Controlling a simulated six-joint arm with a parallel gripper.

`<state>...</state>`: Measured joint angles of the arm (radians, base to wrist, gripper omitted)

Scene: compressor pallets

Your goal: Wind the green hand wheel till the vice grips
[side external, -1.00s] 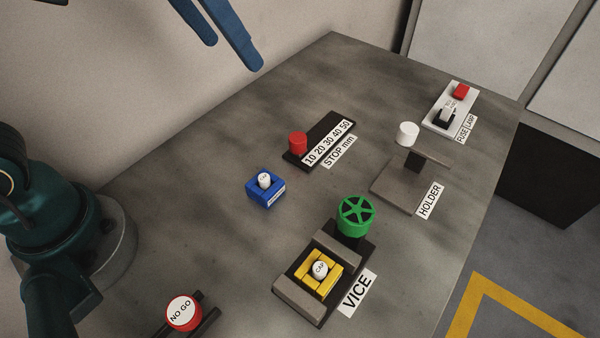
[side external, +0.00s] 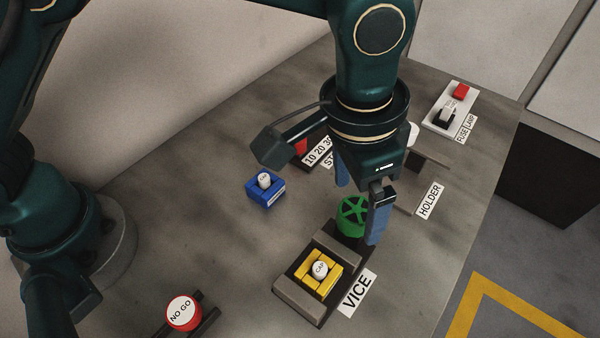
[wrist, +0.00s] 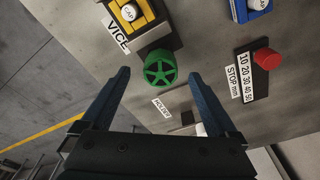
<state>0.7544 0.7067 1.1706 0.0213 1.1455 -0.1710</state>
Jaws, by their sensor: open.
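The green hand wheel (side external: 352,217) is a spoked round wheel at the back end of the vice (side external: 299,291). It also shows in the wrist view (wrist: 160,69), ahead of and between my fingertips. A yellow block with a white CAP piece (side external: 319,270) sits between the vice's grey jaws. My gripper (side external: 359,205) is open, pointing down, with its two blue fingers apart on either side of the wheel as seen from the side. In the wrist view my gripper (wrist: 159,78) holds nothing. Whether the fingers touch the wheel cannot be told.
A blue block with a white cap (side external: 265,189) stands left of the wheel. A fuse and lamp panel (side external: 451,111) is at the far right. A red NO GO piece (side external: 183,313) is in front.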

